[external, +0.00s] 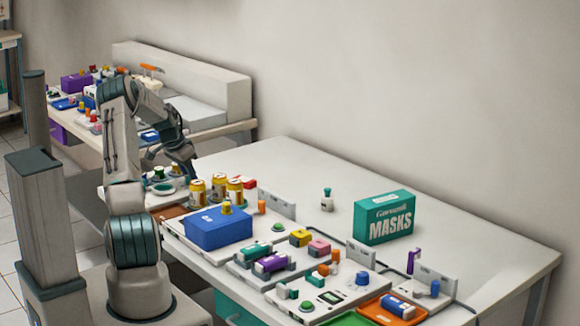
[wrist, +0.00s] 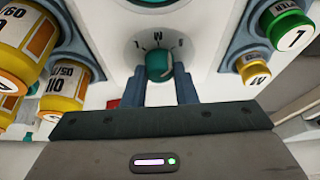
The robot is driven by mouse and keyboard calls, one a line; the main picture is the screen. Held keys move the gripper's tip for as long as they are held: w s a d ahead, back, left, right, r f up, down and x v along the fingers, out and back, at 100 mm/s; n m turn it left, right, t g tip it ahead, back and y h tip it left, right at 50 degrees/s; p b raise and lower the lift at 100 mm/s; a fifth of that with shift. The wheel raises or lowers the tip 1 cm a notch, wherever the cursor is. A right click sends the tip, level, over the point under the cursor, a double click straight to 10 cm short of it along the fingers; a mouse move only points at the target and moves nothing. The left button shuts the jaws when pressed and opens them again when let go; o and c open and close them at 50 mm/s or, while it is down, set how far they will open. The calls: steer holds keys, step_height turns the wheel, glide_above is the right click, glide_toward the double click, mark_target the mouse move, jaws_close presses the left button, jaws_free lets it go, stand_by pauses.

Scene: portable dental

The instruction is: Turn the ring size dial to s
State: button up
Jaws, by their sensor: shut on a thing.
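The ring size dial is a small round teal knob (wrist: 159,62) on a white panel, at the top centre of the wrist view. Letters are printed in an arc around its far side; they look upside down, with an M in the middle, what seems an L at left and an S at right. I cannot clearly tell which letter the knob points to. My gripper (wrist: 160,84) has its two blue-grey fingers on either side of the knob, shut on it. In the external view my gripper (external: 186,172) reaches down at the left end of the table, and the dial cannot be made out there.
Yellow cans (wrist: 67,88) crowd the left of the wrist view. A green-capped piece (wrist: 289,33) and a yellow-capped one (wrist: 256,73) stand close at right. In the external view, a blue box (external: 218,229) and a masks box (external: 384,217) stand on the table.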

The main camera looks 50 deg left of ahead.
stand_by(0.3)
steer(key=o, duration=1)
steer(key=b+v, duration=0.1)
steer(key=v, duration=1.2)
steer(key=shift+s+r, duration=0.15)
steer(key=shift+r, duration=0.2)
